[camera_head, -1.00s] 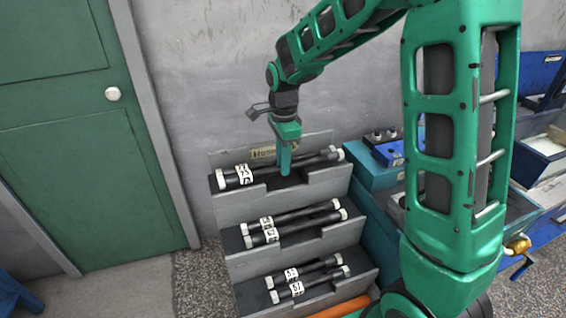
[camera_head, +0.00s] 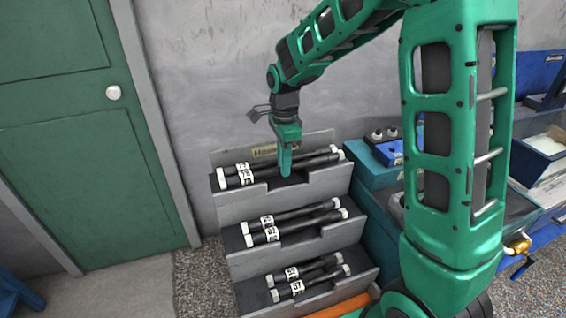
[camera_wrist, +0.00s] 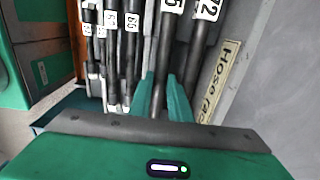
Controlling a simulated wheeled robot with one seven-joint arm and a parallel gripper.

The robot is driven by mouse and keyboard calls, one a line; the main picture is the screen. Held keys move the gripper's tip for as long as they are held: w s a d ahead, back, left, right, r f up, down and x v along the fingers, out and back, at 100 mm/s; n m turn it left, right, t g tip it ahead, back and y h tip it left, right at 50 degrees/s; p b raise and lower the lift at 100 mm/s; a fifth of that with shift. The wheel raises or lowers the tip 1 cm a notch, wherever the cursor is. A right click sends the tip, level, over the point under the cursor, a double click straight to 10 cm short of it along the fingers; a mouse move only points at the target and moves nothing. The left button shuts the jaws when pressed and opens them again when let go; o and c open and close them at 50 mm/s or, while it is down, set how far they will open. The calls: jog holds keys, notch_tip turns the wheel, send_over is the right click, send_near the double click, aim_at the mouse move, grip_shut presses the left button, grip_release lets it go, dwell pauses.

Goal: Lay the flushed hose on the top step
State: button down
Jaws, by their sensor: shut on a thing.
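My gripper (camera_head: 286,170) is over the top step of the grey hose rack (camera_head: 325,187), fingers pointing down. In the wrist view its fingers (camera_wrist: 166,103) are shut on a black hose (camera_wrist: 164,55) with a white label. The held hose lies along the top step in the head view (camera_head: 258,175), its left end cap white. Whether it touches the step is unclear. A second black hose labelled 72 (camera_wrist: 198,48) lies beside it, nearer the wall. My fingers hide part of both hoses in the head view.
A sign (camera_wrist: 222,80) is behind the top step. A teal cabinet with blue equipment (camera_head: 385,150) stands right of the rack. A green door (camera_head: 95,150) is at left.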

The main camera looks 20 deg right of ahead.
jog(key=shift+f, duration=0.1)
jog(key=c, duration=1.6)
grip_release()
jog(key=shift+o, duration=0.2)
notch_tip(320, 180, up, 11)
jog(key=shift+f, duration=0.15)
jog(key=s+d+n, duration=0.6)
jog(key=s+d, duration=0.8)
jog(key=s, duration=0.2)
jog(key=s+d+f+n, duration=0.1)
jog(key=s+d+n, duration=0.1)
jog(key=s, duration=0.6)
jog(key=s+d+f+n, duration=0.2)
jog(key=s+n, duration=0.1)
jog(key=s, duration=0.5)
jog(key=shift+s+f+n, duration=0.15)
jog(key=shift+f+n, duration=0.15)
